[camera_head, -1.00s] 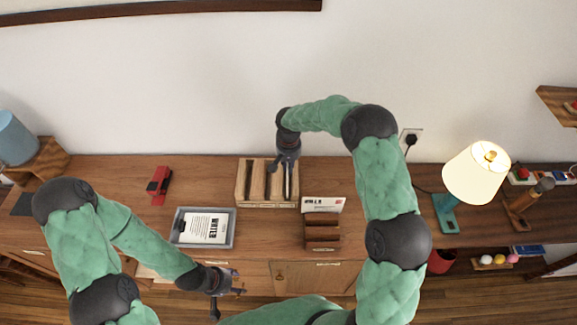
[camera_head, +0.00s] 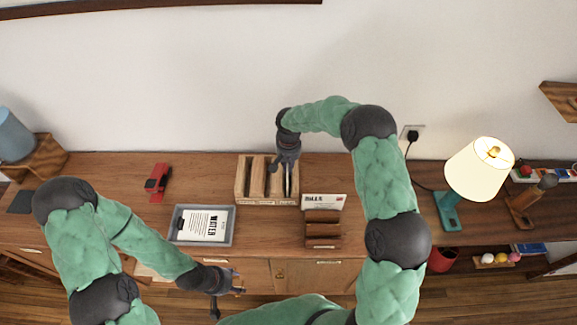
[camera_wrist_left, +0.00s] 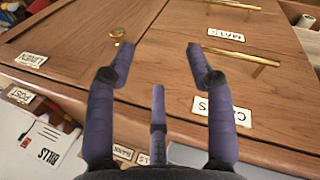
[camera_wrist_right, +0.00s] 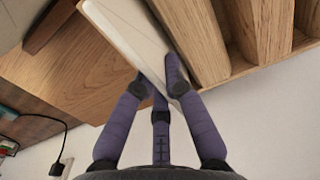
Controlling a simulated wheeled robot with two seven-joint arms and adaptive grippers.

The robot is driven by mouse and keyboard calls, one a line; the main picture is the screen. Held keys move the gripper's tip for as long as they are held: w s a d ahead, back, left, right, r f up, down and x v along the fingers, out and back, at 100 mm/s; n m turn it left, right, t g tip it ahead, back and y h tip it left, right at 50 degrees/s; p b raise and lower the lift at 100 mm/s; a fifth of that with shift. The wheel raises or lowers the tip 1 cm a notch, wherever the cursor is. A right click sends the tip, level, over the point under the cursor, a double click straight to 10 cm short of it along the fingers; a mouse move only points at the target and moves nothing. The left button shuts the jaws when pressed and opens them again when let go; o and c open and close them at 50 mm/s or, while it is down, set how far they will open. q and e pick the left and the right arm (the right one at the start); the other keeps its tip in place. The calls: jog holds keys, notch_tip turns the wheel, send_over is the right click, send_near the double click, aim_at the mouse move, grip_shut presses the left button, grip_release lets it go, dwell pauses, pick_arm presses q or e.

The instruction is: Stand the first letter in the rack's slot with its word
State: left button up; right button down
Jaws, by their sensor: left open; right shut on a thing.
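My right gripper (camera_head: 287,168) is shut on a pale, thin letter (camera_wrist_right: 128,28), seen nearly edge-on in the head view. The letter is at the right end of the wooden slotted rack (camera_head: 267,201). Its face is turned away, so I cannot read a word, and how deep it sits is hidden. The rack's dividers also show in the right wrist view (camera_wrist_right: 205,40). The labels on the rack's front are too small to read. My left gripper (camera_head: 238,282) is open and empty, low at the counter's front edge.
A grey tray (camera_head: 174,238) holds a sheet reading "WATER" (camera_head: 203,225). A brown stepped holder (camera_head: 322,230) with a white "BILLS" envelope (camera_head: 323,201) stands right of the rack. A red stapler (camera_head: 158,183) lies left; a lit lamp (camera_head: 479,168) stands right. Labelled drawers (camera_wrist_left: 190,60) face my left gripper.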

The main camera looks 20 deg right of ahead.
jog(key=shift+f+b, duration=0.45)
jog(key=shift+f, duration=0.25)
jog(key=c, duration=1.2)
grip_release()
jog(key=shift+c, duration=0.2)
jog(key=shift+r, duration=0.1)
jog(key=shift+r+p, duration=2.25)
jog(key=shift+r, duration=2.25)
jog(key=shift+s+f, duration=0.1)
jog(key=shift+f, duration=0.05)
